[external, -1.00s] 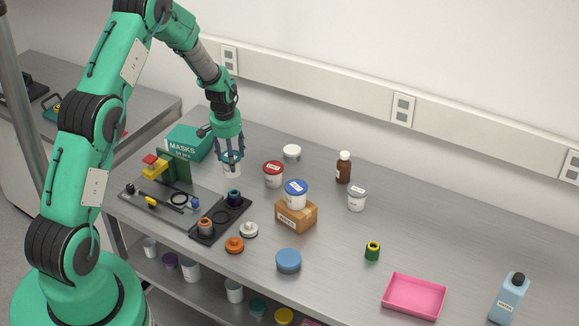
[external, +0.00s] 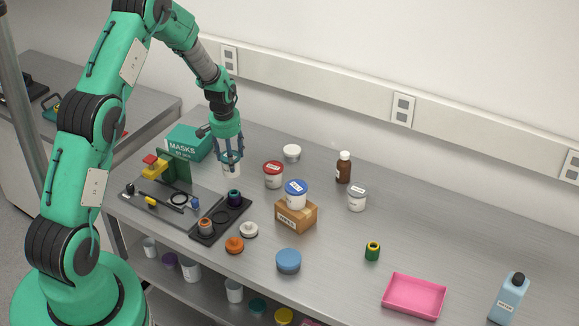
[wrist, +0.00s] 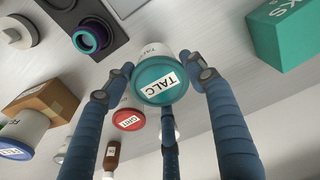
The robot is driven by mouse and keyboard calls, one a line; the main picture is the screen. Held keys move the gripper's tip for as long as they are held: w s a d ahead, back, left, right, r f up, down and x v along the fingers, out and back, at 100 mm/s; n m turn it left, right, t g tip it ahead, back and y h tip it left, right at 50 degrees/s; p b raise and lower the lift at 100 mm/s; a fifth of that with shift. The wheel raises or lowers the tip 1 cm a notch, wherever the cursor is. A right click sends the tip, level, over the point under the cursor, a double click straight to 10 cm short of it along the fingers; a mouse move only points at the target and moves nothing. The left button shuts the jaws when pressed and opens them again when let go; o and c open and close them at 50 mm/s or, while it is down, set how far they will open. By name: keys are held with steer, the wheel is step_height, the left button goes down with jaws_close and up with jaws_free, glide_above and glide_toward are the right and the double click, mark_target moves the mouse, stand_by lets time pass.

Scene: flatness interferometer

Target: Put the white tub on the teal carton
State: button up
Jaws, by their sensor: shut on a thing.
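A white tub (external: 232,171) with a teal lid labelled TALC is between the fingers of my gripper (external: 230,156), right of the teal carton. In the wrist view the lid of the tub (wrist: 160,82) faces the camera, and the fingers of my gripper (wrist: 157,75) are shut around it. I cannot tell whether its bottom touches the bench. The teal carton (external: 188,142), marked MASKS, stands at the back left of the bench; it also shows at the upper right of the wrist view (wrist: 286,36). Its top looks bare.
A red-lidded tub (external: 273,175) and a white round container (external: 291,153) stand right of my gripper. A blue-lidded tub (external: 296,194) sits on a cardboard box (external: 297,215). A dark fixture plate (external: 160,207) with an upright green panel (external: 177,168) lies in front of the carton.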

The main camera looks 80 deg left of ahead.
steer(key=s+a+r, duration=0.4)
steer(key=a, duration=0.4)
steer(key=s+a+r+p, duration=0.1)
steer(key=s+a+r, duration=0.3)
steer(key=a, duration=0.4)
steer(key=s+a+r+p, duration=0.1)
steer(key=s+a+r, duration=0.3)
steer(key=a, duration=0.4)
steer(key=shift+s+r, duration=0.35)
steer(key=shift+s, duration=0.05)
steer(key=p, duration=0.1)
glide_above(188, 134)
step_height(188, 134, down, 6)
steer(key=shift+f, duration=0.15)
steer(key=shift+s, duration=0.1)
steer(key=shift+f+p, duration=0.45)
steer(key=shift+f, duration=1.4)
steer(key=shift+f, duration=0.2)
steer(key=o, duration=1.3)
steer(key=shift+c, duration=0.2)
steer(key=shift+d, duration=0.1)
